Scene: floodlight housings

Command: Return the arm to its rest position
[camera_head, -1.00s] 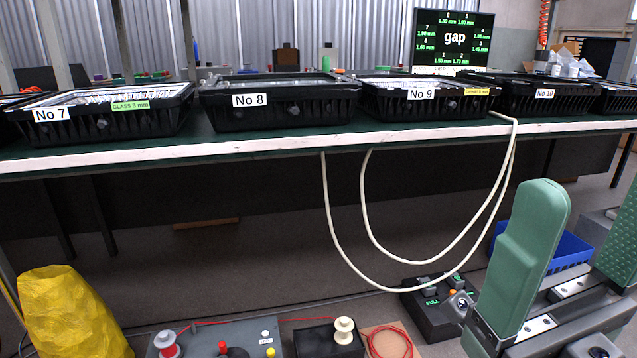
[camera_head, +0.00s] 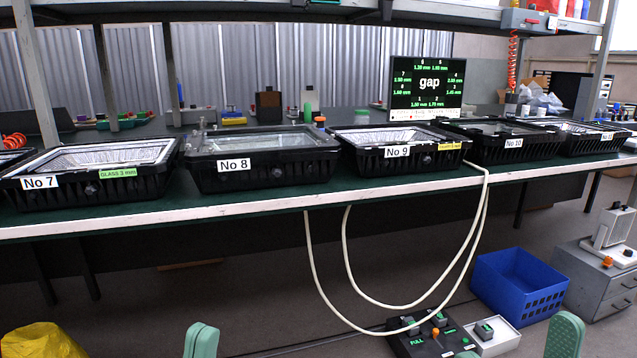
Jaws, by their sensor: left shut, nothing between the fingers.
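My left gripper (camera_head: 201,341) shows only as a green fingertip at the bottom edge, left of the middle. It is shut and empty, below the front edge of the bench and apart from the housings. Another green fingertip (camera_head: 565,336) stands at the bottom right, in front of the floor near the blue bin; it seems to be my right gripper's. The rest of it is below the picture, so its opening is hidden. Both arms are almost wholly out of view.
Black floodlight housings, among them No 7 (camera_head: 92,172), No 8 (camera_head: 262,160) and No 9 (camera_head: 398,150), line the bench (camera_head: 240,208). A white cable (camera_head: 312,258) hangs in front. A blue bin (camera_head: 519,285), a control box (camera_head: 425,338) and a yellow bag (camera_head: 42,342) are low down.

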